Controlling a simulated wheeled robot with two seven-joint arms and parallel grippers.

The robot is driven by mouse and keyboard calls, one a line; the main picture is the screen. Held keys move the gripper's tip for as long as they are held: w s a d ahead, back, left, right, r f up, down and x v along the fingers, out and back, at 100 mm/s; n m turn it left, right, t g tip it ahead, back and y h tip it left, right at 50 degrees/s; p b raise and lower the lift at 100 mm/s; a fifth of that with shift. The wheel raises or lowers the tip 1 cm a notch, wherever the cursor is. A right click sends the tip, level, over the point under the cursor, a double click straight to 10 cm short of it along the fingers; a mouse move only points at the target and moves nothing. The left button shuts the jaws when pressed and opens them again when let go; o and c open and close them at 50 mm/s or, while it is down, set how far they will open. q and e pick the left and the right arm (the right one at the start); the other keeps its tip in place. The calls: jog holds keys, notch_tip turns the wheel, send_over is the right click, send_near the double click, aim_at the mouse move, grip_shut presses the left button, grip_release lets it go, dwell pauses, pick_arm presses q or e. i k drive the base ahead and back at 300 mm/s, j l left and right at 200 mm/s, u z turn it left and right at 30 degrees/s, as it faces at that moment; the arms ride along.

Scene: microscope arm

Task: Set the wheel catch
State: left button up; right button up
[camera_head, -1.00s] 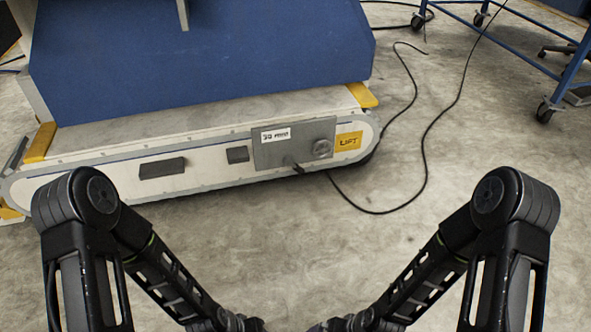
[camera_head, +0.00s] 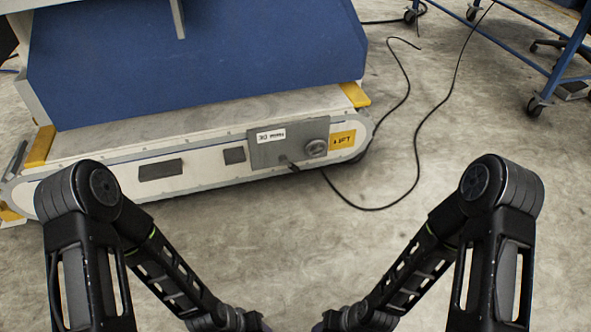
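Wheels with dark tyres show under a blue metal frame (camera_head: 520,62) at the upper right. The nearest caster (camera_head: 537,106) stands on the concrete floor at the frame's front corner. Other casters (camera_head: 472,12) and (camera_head: 410,16) are farther back at the top edge. They are too small to tell any catch or its position. My left and right arms reach down to the bottom middle, well short of the wheels. Both grippers are below the picture edge, so their state is hidden.
A blue machine (camera_head: 200,60) on a pale base (camera_head: 205,172) fills the left and centre, with a grey panel (camera_head: 268,156) and a yellow label (camera_head: 342,140). A black cable (camera_head: 418,150) lies looped on the floor.

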aim_at(283, 159)
jog(key=i+j+z, duration=0.25)
jog(key=i+j, duration=1.05)
jog(key=i, duration=0.05)
